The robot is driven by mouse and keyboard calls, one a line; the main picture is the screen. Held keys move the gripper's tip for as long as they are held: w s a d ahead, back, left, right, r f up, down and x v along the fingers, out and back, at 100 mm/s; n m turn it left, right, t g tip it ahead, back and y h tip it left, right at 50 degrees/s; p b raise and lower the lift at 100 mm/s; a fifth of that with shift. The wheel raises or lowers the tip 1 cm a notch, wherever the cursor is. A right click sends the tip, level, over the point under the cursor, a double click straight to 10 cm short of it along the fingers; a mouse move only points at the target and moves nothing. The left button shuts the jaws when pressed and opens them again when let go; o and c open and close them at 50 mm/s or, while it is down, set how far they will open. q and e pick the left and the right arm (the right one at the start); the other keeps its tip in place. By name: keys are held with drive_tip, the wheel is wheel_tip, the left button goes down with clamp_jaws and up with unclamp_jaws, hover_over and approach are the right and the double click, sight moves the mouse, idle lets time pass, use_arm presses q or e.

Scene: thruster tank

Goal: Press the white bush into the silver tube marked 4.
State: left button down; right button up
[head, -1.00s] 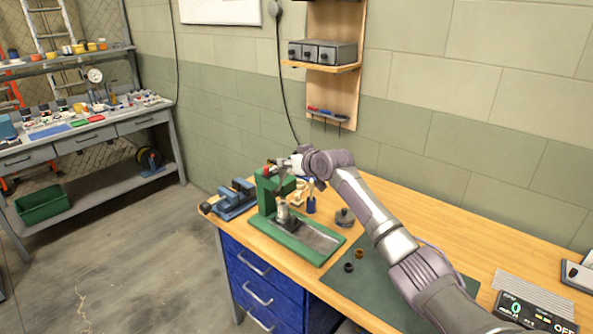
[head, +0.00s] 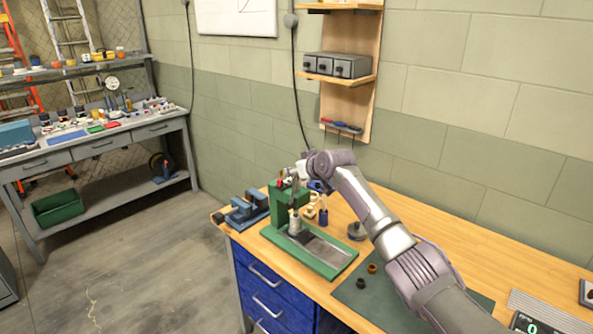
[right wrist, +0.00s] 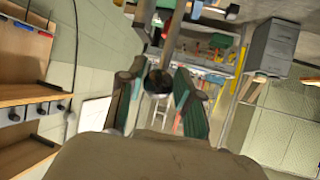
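The green press (head: 290,207) stands at the left end of the bench on its green base. A small silver tube (head: 294,224) stands upright under its ram. I cannot read any number on it, and I cannot make out the white bush. My right gripper (head: 302,172) is at the top of the press, by its lever. In the right wrist view, a silver bar with a dark round end (right wrist: 158,82) lies between the two fingers of my right gripper (right wrist: 160,90). The fingers look apart, with gaps beside the bar. My left gripper is out of view.
A blue vise (head: 248,208) sits left of the press. A blue holder (head: 323,215) and a grey round part (head: 356,231) stand to its right. A dark ring (head: 361,284) and a brown ring (head: 372,268) lie on the green mat (head: 385,300). Shelves hang on the wall behind.

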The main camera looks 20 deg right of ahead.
drive_tip(key=shift+o, duration=1.1)
drive_tip(key=v, duration=1.2)
drive_tip(key=shift+a, duration=0.1)
